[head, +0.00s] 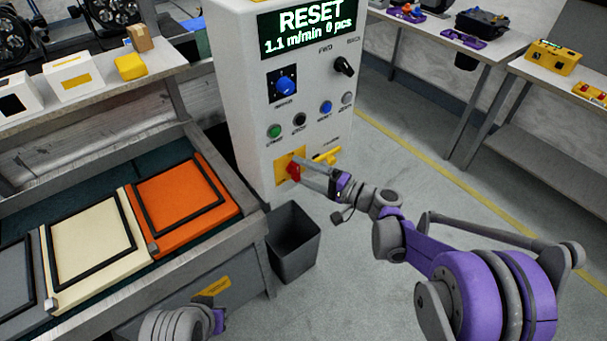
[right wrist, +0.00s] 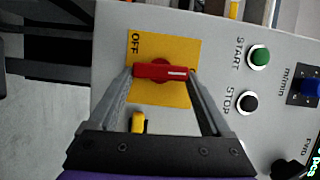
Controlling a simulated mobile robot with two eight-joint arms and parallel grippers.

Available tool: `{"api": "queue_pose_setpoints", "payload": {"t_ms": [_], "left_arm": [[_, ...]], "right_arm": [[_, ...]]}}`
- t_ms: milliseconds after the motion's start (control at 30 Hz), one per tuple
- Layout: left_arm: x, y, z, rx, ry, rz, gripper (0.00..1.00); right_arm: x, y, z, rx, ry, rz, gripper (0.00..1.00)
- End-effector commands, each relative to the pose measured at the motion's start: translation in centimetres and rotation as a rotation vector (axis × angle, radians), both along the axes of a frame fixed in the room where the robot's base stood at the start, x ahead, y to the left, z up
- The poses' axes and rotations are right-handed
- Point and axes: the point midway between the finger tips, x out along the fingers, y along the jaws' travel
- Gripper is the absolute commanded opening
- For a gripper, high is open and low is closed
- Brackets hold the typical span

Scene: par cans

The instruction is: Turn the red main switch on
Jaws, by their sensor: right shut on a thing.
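The red main switch (head: 293,171) is a red handle on a yellow plate (head: 281,166), low on the front of the grey control cabinet. My right gripper (head: 299,168) is shut on it. In the right wrist view, the red handle (right wrist: 160,71) lies crosswise between the two fingers, one at each end. Its white mark is at the right end, beside a label mostly hidden by the finger. The OFF label (right wrist: 136,43) is at the plate's upper left corner. My left gripper is not in view; only part of that arm shows at the bottom.
The cabinet's display (head: 311,27) reads RESET, 1.1 m/min, 0 pcs. A green START button (right wrist: 259,56) and black STOP button (right wrist: 248,102) are near the switch. A dark bin (head: 293,242) stands below. A conveyor with orange (head: 180,202) and cream cases is at left.

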Motion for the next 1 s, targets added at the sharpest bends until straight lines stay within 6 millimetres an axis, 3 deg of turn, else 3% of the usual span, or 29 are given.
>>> {"api": "queue_pose_setpoints", "payload": {"t_ms": [667, 700, 800, 1000], "left_arm": [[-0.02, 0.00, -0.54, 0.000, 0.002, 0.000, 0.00], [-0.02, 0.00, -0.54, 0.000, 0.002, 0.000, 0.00], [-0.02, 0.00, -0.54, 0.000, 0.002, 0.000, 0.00], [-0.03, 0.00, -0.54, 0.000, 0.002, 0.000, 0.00]], "right_arm": [[-0.07, 0.04, -0.13, 0.049, 0.038, 0.002, 0.27], [-0.08, 0.05, -0.13, 0.050, 0.038, 0.002, 0.86], [-0.06, 0.04, -0.12, 0.049, 0.037, 0.001, 1.00], [-0.05, 0.01, -0.10, 0.049, 0.037, 0.001, 1.00]]}}
